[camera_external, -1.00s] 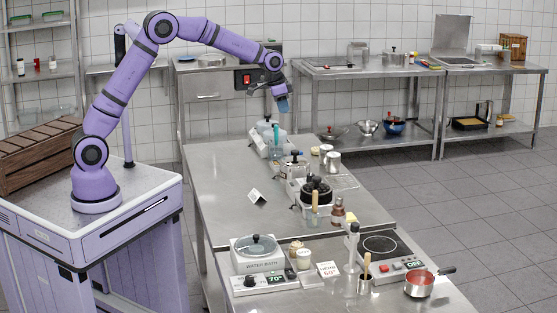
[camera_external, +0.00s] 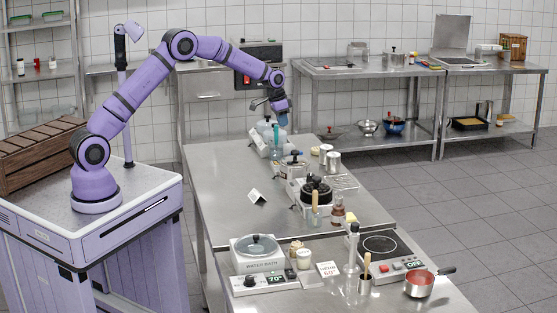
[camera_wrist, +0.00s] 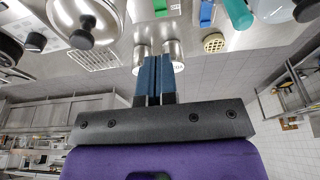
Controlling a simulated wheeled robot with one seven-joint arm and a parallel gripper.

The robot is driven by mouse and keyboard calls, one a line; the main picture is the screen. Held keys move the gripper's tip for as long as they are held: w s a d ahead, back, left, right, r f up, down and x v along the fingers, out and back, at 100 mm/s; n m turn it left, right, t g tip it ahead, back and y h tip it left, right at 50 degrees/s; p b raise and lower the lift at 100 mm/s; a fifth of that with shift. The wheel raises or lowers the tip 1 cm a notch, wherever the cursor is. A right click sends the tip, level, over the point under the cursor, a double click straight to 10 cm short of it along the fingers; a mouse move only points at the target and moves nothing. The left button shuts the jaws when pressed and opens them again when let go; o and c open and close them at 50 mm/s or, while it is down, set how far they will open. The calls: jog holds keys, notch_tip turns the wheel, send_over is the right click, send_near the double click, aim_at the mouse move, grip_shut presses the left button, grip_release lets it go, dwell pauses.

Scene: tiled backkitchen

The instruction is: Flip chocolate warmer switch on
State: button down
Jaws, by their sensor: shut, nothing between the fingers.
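A lidded pot also shows at the top left of the wrist view (camera_wrist: 84,37). My gripper (camera_external: 283,122) is shut and empty, pointing down above the far end of the table, close to the clear bottles (camera_external: 263,138). Its blue fingers are together in the wrist view (camera_wrist: 153,62).
Two metal cups (camera_wrist: 174,50) are just beyond the fingertips in the wrist view, near a wire rack (camera_wrist: 93,59). A water bath (camera_external: 257,265) and a hotplate (camera_external: 384,246) stand at the near end. The table's left side (camera_external: 222,185) is mostly clear.

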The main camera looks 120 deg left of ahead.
jog(key=x, duration=1.2)
jog(key=shift+s+d+f, duration=0.25)
jog(key=shift+d+f, duration=0.1)
jog(key=shift+f, duration=0.6)
jog(key=shift+s+d+f, duration=0.1)
jog(key=shift+s+d+f, duration=0.15)
jog(key=shift+f, duration=0.3)
jog(key=shift+w+a+r, duration=0.3)
jog(key=shift+w+a, duration=0.2)
jog(key=shift+r, duration=0.1)
